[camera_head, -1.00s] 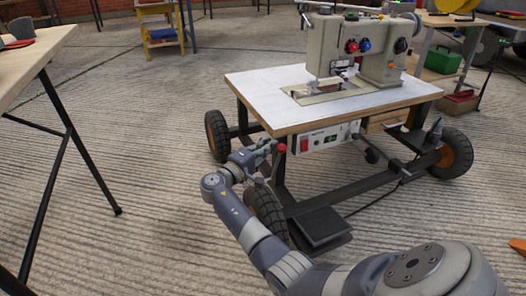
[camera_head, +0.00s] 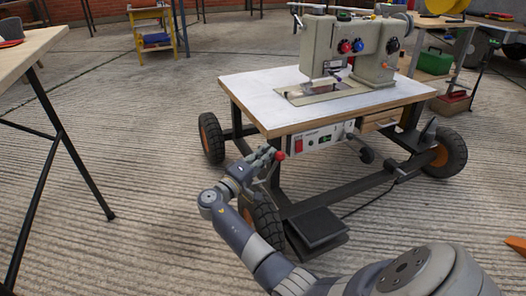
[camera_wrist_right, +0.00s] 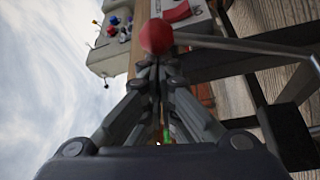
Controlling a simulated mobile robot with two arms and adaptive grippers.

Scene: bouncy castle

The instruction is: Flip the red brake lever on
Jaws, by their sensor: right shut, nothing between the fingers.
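The brake lever has a red ball knob (camera_head: 279,155) below the near left corner of the sewing machine table. Its thin grey rod shows in the right wrist view (camera_wrist_right: 245,43), running right from the knob. My right gripper (camera_head: 269,156) is shut and empty, its fingertips just left of the knob. In the right wrist view, the knob (camera_wrist_right: 156,37) appears right beyond the closed fingertips (camera_wrist_right: 155,62); I cannot tell whether they touch. My left gripper is not in view.
The wheeled table (camera_head: 245,91) carries a sewing machine (camera_head: 345,50). A panel with a red switch (camera_head: 299,145) hangs under its front edge. A black pedal (camera_head: 315,226) sits low in front. A wooden table (camera_head: 25,52) stands at left, with open floor between.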

